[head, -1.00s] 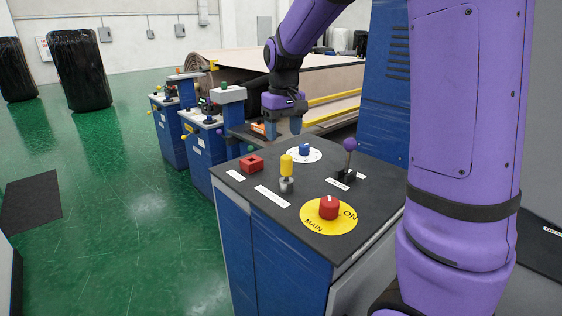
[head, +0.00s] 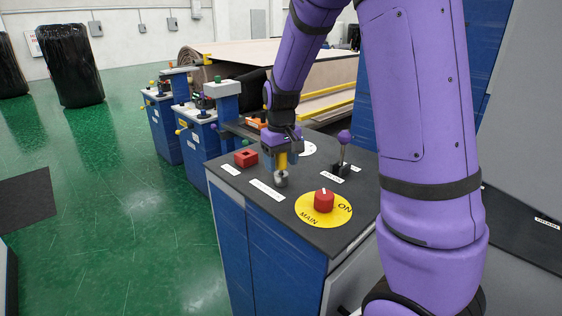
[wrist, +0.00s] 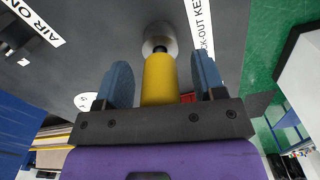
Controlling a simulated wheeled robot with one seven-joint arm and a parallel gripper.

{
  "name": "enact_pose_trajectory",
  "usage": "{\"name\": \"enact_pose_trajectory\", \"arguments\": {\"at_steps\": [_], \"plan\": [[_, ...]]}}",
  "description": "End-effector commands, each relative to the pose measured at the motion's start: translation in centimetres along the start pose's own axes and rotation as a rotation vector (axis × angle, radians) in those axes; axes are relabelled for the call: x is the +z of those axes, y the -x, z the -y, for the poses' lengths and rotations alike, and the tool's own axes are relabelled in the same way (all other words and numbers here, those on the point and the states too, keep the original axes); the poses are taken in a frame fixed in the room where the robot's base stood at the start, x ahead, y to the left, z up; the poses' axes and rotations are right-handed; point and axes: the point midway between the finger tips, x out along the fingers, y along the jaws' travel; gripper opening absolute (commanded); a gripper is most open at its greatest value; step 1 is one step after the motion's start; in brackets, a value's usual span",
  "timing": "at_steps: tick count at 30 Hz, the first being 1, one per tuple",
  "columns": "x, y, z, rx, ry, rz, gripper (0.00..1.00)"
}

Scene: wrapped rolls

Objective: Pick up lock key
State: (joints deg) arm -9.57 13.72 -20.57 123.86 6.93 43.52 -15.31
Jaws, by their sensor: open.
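The lock key is a yellow cylinder (wrist: 159,80) standing in a round silver base (wrist: 158,38) on the dark top of a blue control console. In the head view the yellow key (head: 282,161) is partly covered by my gripper, and its silver base (head: 281,180) shows below. My gripper (wrist: 162,85) is open, with one blue finger on each side of the yellow key. In the wrist view a gap shows between each finger and the key. In the head view my gripper (head: 276,160) is low over the console at the key.
A red block (head: 246,158) sits left of the key. A red knob on a yellow MAIN/ON disc (head: 323,202) is in front to the right. A purple-balled lever (head: 343,150) stands to the right. Other blue consoles (head: 200,140) stand behind left.

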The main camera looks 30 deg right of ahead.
Motion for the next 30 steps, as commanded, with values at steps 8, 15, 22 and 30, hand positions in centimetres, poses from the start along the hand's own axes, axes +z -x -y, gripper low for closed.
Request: {"name": "enact_pose_trajectory", "arguments": {"at_steps": [8,15,22,30], "plan": [[0.0,-0.1,0.0,0.000,0.000,-0.001,0.56],[0.0,-0.1,0.0,0.000,0.000,-0.001,0.09],[0.0,-0.1,0.0,0.000,0.000,-0.001,0.09],[-0.1,1.4,0.0,-0.001,-0.001,-0.004,0.09]]}}
